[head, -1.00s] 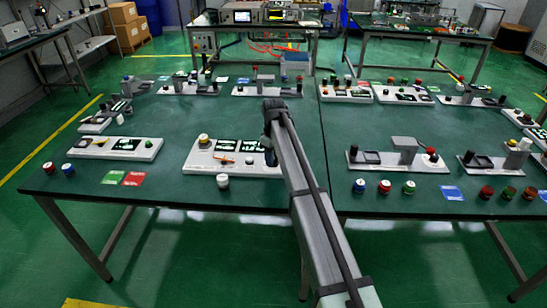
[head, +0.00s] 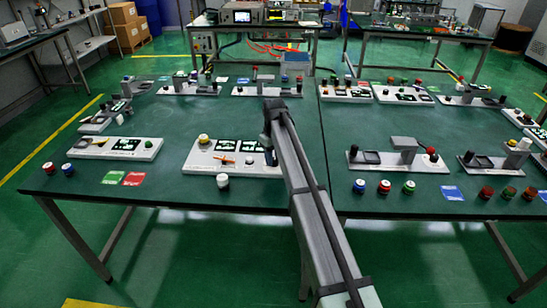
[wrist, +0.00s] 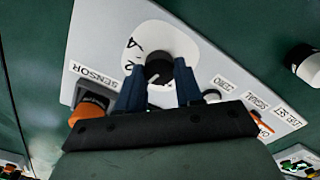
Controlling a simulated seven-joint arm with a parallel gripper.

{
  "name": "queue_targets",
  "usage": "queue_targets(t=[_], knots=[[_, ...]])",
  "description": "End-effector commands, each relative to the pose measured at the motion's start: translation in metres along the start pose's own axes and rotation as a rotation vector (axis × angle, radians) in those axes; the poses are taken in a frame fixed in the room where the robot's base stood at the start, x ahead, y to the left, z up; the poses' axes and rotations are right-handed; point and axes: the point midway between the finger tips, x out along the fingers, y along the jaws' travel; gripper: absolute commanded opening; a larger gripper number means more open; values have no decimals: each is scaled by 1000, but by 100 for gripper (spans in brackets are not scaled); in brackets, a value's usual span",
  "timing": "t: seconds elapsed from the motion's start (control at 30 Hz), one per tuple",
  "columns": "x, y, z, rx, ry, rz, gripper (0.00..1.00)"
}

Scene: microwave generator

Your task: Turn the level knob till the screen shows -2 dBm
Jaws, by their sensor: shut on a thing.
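A light grey instrument box (head: 200,168) stands at the front of the table, with two lit screens (head: 228,145), too small to read in the head view. My gripper (head: 270,155) is at the box's right end and hides part of it. In the wrist view, the blue fingers of my gripper (wrist: 159,85) are shut on a black round knob (wrist: 158,67) with a white pointer mark. The knob sits on a pale dial with printed marks, partly covered by the fingers. I cannot read a label that names this knob.
In the wrist view, an orange-and-black part (wrist: 90,105) sits by the SENSOR label, left of the fingers. A black-and-white knob (wrist: 302,62) stands off the panel at right. In the head view, a white-topped knob (head: 222,181) stands before the box.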

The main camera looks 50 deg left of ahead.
Motion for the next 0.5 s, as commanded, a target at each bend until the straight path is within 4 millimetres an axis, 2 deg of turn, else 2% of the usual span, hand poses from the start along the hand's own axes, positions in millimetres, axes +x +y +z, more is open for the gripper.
queue_targets(t=[0.5], knots=[[0, 1, 1, 490, -2, -1, 5]])
